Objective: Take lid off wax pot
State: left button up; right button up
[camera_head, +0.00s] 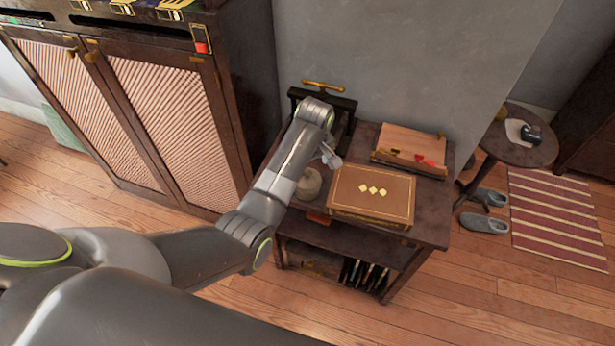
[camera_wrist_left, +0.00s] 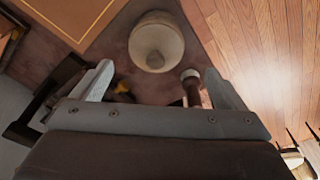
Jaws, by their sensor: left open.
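The wax pot (camera_head: 309,185) is a small, round, pale pot on the dark side table, left of the brown box. In the left wrist view the pot (camera_wrist_left: 156,48) shows from above, with a rounded pale top that looks like its lid. My left gripper (camera_head: 330,156) is above the table by the pot, partly hidden by its own wrist. In the left wrist view its fingers (camera_wrist_left: 160,88) are spread and empty, with the pot beyond them. My right gripper is in neither view.
A brown box with gold marks (camera_head: 371,194) stands right of the pot. A dark press with a brass handle (camera_head: 323,86) is behind. A wooden case (camera_head: 410,145) lies at the back right. A pale-tipped wooden handle (camera_wrist_left: 190,84) is close to the pot.

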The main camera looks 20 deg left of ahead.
aim_at(307, 172)
pick_arm(q)
jog(key=shift+w+a+f, duration=0.1)
jog(key=shift+w+f, duration=0.1)
jog(key=shift+f, duration=0.65)
jog(key=shift+w+a+f, duration=0.1)
jog(key=shift+w+f, duration=0.1)
jog(key=shift+f, duration=0.65)
jog(key=shift+w+a+f, duration=0.1)
jog(key=shift+w+f, duration=0.1)
jog(key=shift+f, duration=0.65)
jog(key=shift+c, duration=0.4)
jog(key=c, duration=1)
